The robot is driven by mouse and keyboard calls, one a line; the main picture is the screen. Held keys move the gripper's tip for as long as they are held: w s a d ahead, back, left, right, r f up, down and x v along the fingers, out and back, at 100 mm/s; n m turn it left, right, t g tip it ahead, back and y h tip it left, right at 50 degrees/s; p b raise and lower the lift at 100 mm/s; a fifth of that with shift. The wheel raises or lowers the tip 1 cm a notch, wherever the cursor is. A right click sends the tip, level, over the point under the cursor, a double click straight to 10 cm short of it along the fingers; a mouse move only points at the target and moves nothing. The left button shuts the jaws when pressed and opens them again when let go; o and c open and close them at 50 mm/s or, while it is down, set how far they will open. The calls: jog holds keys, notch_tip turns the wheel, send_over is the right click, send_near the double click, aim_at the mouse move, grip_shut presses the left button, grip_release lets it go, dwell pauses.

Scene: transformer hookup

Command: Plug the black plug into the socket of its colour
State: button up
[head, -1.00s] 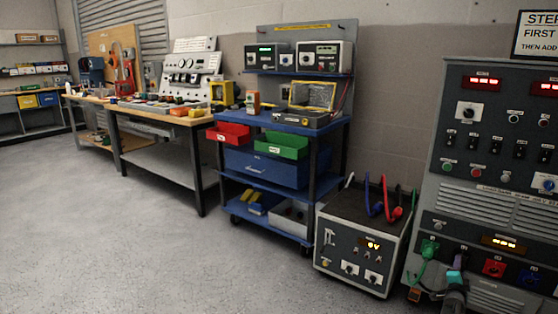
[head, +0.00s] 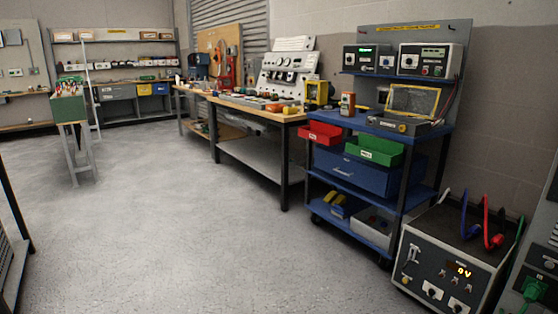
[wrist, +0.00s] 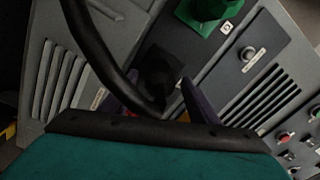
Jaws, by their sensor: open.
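The black plug (wrist: 160,75) is in the wrist view, against the grey panel beside the green plug (wrist: 207,10). Its thick black cable (wrist: 92,45) arches across the left of that view. The black socket is hidden behind the plug, so I cannot tell how deep the plug sits. My gripper (wrist: 158,98) is open, with one finger on each side of the black plug. The head view does not show my gripper or the black plug. It shows a green plug (head: 535,290) on the panel at the right edge.
In the head view a power unit (head: 450,260) with red and blue leads stands left of the panel. A blue cart (head: 375,195) and a long workbench (head: 250,150) line the wall. A green box on a stand (head: 68,105) is far left. The middle floor is clear.

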jog(key=shift+b+v, duration=0.3)
jog(key=shift+v, duration=1.7)
jog(key=shift+a, duration=0.1)
jog(key=p+v, duration=0.2)
jog(key=v, duration=1.1)
jog(key=shift+s+a, duration=0.2)
